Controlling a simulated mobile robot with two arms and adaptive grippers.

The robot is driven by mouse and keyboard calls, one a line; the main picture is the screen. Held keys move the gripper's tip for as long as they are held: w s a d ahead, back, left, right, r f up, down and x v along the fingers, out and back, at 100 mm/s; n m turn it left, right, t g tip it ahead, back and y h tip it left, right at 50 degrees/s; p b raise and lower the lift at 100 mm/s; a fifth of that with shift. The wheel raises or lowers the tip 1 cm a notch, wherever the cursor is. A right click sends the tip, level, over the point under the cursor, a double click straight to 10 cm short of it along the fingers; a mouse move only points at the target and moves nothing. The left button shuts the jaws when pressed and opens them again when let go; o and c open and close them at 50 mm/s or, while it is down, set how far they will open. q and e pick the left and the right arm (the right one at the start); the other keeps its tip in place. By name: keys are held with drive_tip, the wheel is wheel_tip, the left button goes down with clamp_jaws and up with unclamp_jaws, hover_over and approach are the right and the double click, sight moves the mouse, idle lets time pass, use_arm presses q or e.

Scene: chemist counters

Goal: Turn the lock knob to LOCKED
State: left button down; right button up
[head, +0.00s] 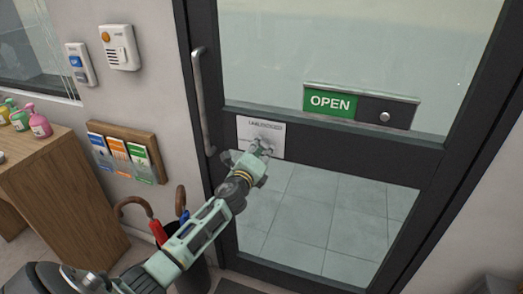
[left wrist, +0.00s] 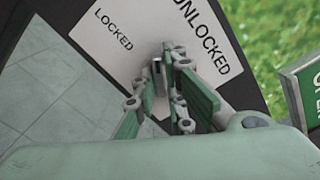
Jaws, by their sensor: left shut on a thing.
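The white lock plate (head: 246,130) is on the dark door frame, left of the OPEN sign. In the left wrist view the plate (left wrist: 125,62) carries the words LOCKED and UNLOCKED. The small grey metal lock knob (left wrist: 157,72) stands out from the plate between my fingers. My left gripper (head: 262,149) reaches the plate from below and is shut on the knob; its green-padded fingers (left wrist: 166,95) show close up in the left wrist view. The fingers partly hide the knob, and I cannot tell which word it points to. My right gripper is not in view.
The glass door has a long vertical handle (head: 201,100) at its left and a green OPEN slider sign (head: 330,101) to the right. A stand with umbrellas (head: 158,232) is below my left arm. A wooden counter (head: 60,190) with bottles is at the left.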

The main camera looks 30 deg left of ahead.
use_arm(q)
drive_tip(key=n, duration=0.6)
drive_tip(key=shift+n, duration=0.3)
idle(0.4)
drive_tip(key=c, duration=1.8)
unclamp_jaws()
drive_tip(key=v, duration=1.2)
